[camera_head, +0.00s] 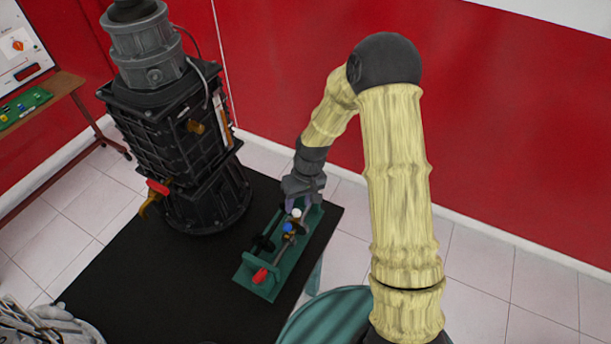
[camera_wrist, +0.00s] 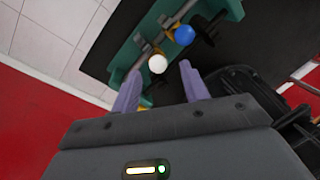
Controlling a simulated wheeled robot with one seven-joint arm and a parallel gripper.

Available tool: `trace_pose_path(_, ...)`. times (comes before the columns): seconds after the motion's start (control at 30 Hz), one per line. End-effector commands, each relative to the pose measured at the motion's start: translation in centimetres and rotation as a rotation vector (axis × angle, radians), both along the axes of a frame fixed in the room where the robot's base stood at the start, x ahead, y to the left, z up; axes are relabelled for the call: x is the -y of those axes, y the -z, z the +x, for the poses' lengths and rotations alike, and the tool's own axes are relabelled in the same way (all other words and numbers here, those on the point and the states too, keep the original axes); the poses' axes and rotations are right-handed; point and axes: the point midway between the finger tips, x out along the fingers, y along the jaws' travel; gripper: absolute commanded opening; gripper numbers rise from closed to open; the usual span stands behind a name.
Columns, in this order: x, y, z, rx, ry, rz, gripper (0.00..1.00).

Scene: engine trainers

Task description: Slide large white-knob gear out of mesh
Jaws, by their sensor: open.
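The gear trainer has a green base (camera_head: 262,285) and stands on the black mat. Its white knob (camera_head: 296,214) is close under my gripper (camera_head: 299,203) at the upper end of the trainer. In the wrist view the white knob (camera_wrist: 158,64) lies just beyond the two purple fingertips (camera_wrist: 158,80), towards the left finger. The fingers are apart with nothing between them. A blue knob (camera_wrist: 184,35) is beside the white one, farther from my gripper. The large gear under the white knob is too small and too hidden to make out clearly. A red handle (camera_head: 260,276) sits at the trainer's lower end.
A tall dark engine block (camera_head: 170,130) stands left of the trainer on the black mat (camera_head: 150,270). A wooden table (camera_head: 60,85) is at the far left. A red wall (camera_head: 510,130) runs behind. The mat in front of the engine is clear.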

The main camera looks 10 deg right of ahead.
Motion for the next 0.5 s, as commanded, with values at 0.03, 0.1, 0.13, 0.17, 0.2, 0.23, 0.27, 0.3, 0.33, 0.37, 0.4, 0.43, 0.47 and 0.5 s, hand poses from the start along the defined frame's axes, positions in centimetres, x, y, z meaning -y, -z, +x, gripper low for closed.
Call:
trace_pose_path(0.03,0.2,-0.9,0.2,0.005,0.002,0.001,0.45)
trace_pose_path(0.1,0.4,-2.1,0.3,0.005,0.001,0.001,0.45)
trace_pose_path(0.13,0.5,-2.6,0.3,0.004,0.001,0.001,0.45)
trace_pose_path(0.17,0.6,-3.2,0.4,0.004,0.001,0.001,0.45)
trace_pose_path(0.2,0.8,-4.0,0.5,0.005,0.002,0.001,0.45)
trace_pose_path(0.23,0.9,-4.5,0.5,0.005,0.003,0.001,0.45)
trace_pose_path(0.27,1.0,-5.1,0.6,0.005,0.003,0.001,0.45)
trace_pose_path(0.3,1.1,-5.8,0.6,0.005,0.002,0.001,0.45)
trace_pose_path(0.33,1.2,-6.5,0.7,0.005,0.002,0.001,0.45)
trace_pose_path(0.37,1.3,-7.0,0.7,0.004,0.002,0.001,0.45)
trace_pose_path(0.4,1.4,-7.8,0.7,0.005,0.002,0.001,0.45)
trace_pose_path(0.43,1.5,-8.3,0.7,0.003,0.002,0.000,0.45)
trace_pose_path(0.47,1.6,-8.8,0.8,0.003,0.001,0.000,0.45)
trace_pose_path(0.5,1.7,-9.5,0.9,0.003,0.001,0.000,0.45)
